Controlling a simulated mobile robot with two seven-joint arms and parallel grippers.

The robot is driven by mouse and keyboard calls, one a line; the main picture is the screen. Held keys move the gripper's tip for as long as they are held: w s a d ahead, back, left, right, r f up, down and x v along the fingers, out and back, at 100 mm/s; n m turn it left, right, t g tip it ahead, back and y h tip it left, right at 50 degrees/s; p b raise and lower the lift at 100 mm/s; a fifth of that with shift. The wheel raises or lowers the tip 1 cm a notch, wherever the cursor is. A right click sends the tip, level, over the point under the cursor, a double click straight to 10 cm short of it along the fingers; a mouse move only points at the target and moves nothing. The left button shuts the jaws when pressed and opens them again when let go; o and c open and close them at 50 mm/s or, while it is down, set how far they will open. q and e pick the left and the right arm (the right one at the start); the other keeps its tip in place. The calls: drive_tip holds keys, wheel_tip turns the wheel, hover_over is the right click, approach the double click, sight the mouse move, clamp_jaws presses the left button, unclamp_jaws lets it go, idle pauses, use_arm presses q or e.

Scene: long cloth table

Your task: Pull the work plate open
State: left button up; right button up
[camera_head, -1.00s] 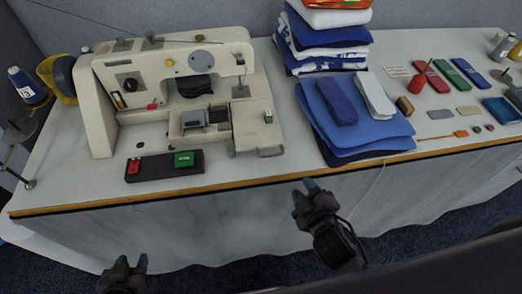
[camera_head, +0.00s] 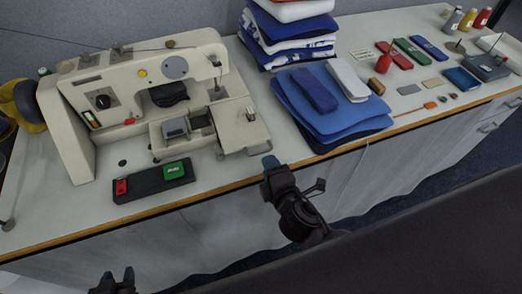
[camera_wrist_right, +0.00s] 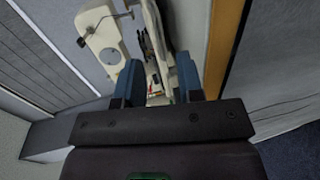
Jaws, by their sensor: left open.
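The cream sewing machine (camera_head: 125,80) stands at the left of the table. Its pale work plate (camera_head: 240,132) lies at the machine's right front, with a small metal knob (camera_head: 250,115) on top. My right gripper (camera_head: 269,163) is at the table's front edge, just in front of and right of the plate, apart from it. In the right wrist view its two blue-grey fingers (camera_wrist_right: 157,80) are spread with nothing gripped, and the sewing machine (camera_wrist_right: 110,36) shows beyond them. My left gripper (camera_head: 118,275) is low at the left, open and empty, in front of the table.
A black switch box (camera_head: 150,184) with red and green buttons lies before the machine. Blue folded cloths (camera_head: 330,112) lie right of the plate, with a cloth stack (camera_head: 290,30) behind. Small tools and spools are further right. The wooden front edge (camera_head: 215,191) borders the table.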

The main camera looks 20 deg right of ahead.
sight(261, 151)
drive_tip(key=shift+x, duration=3.4)
drive_tip(key=shift+c, duration=0.5)
clamp_jaws()
